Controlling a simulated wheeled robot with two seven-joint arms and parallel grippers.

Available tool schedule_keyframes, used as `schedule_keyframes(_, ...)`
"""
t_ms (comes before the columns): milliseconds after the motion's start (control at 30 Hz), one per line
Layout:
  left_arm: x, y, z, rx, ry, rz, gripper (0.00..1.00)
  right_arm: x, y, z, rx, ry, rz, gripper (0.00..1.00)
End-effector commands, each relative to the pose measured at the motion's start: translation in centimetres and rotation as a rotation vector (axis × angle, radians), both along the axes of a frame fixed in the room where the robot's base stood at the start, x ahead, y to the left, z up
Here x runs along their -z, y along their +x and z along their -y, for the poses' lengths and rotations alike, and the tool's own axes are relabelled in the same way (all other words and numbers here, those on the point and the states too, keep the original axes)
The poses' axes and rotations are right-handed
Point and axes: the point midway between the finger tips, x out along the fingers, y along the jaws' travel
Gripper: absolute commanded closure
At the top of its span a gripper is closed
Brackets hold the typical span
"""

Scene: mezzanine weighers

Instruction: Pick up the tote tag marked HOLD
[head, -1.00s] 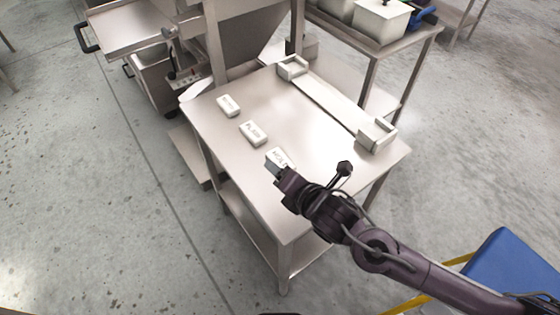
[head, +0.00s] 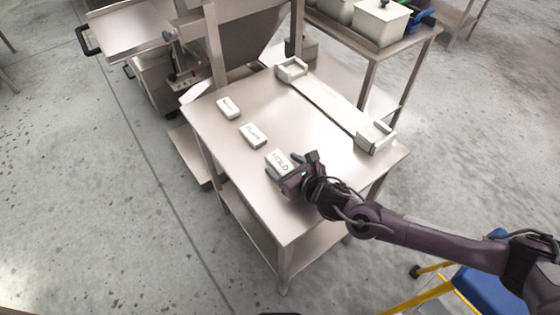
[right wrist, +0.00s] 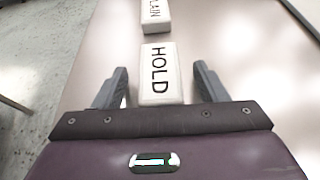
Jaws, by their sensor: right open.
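The tote tag marked HOLD (head: 279,159) is a white block with dark letters, lying flat on the steel table. In the right wrist view the HOLD tag (right wrist: 159,75) sits between and slightly beyond the fingers, with gaps on both sides. My right gripper (head: 284,168) is open at its near end; it also shows in the right wrist view (right wrist: 162,88). A second tag (head: 253,135), reading PLAIN in the wrist view (right wrist: 155,14), and a third tag (head: 229,107), its word too small to read, lie in line behind. My left gripper is out of view.
The steel table (head: 215,125) has a long tray-like fixture (head: 330,105) with raised ends along its right side. A hopper machine stands behind. Bins (head: 380,22) stand on a back table. A blue-topped yellow step (head: 488,290) is at lower right.

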Motion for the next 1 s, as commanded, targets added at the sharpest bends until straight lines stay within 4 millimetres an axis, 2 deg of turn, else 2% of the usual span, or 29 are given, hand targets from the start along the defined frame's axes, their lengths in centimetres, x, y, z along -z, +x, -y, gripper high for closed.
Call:
schedule_keyframes(333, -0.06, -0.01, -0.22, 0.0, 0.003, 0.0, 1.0, 0.4, 0.65, -0.5, -0.001, 0.0, -0.002, 0.34)
schedule_keyframes(700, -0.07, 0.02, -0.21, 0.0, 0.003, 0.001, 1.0, 0.4, 0.63, -0.49, 0.001, 0.001, -0.002, 0.81)
schedule_keyframes(1000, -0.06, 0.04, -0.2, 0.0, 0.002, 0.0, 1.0, 0.11, 0.66, -0.49, 0.001, 0.002, -0.001, 0.81)
